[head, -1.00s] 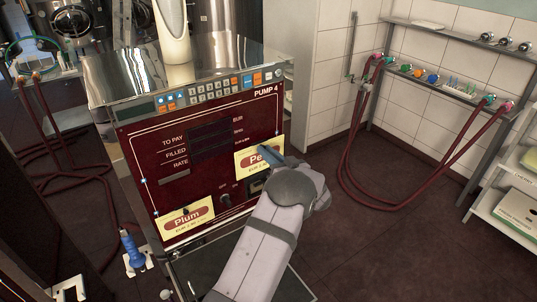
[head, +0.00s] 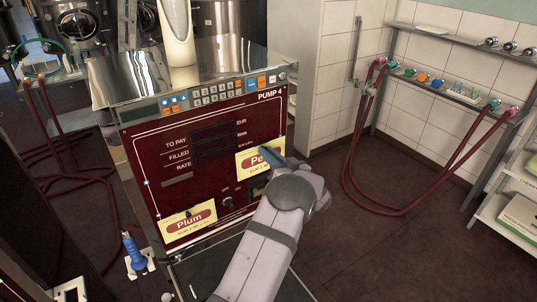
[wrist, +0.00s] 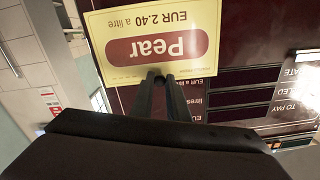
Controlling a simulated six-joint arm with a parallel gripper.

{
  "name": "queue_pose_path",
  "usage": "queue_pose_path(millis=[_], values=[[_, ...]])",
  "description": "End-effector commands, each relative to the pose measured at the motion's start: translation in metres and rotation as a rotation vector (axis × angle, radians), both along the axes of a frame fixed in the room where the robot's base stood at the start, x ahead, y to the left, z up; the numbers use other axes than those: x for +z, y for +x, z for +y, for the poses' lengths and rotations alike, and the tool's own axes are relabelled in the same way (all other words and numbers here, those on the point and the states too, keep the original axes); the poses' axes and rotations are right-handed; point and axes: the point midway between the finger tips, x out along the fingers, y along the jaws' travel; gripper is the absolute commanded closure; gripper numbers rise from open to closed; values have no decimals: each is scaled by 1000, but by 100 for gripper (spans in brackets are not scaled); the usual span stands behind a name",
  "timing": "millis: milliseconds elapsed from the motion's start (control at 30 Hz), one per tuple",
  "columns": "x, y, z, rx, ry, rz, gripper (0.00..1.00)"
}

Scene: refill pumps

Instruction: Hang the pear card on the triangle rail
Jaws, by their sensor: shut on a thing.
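The pear card (head: 251,163), yellow with a red oval label, is held in front of the right part of the dark red pump panel (head: 160,140). It shows upside down in the wrist view (wrist: 155,45), reading Pear, EUR 2.40 a litre. My gripper (wrist: 163,78) is shut on the card's edge by its printed oval. In the head view my gripper (head: 272,158) is partly hidden behind my wrist.
A plum card (head: 188,222) hangs at the panel's lower left. A dark knob (head: 227,202) sits between the cards. A keypad (head: 215,93) and white column (head: 178,35) top the pump. A blue-handled nozzle (head: 132,250) stands at left; red hoses (head: 350,190) hang at right.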

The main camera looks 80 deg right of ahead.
Motion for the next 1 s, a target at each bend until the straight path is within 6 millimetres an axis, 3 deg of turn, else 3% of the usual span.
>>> queue_pose_path(millis=[1000], values=[[-10, 0, 0, 0, -1, 0, 100]])
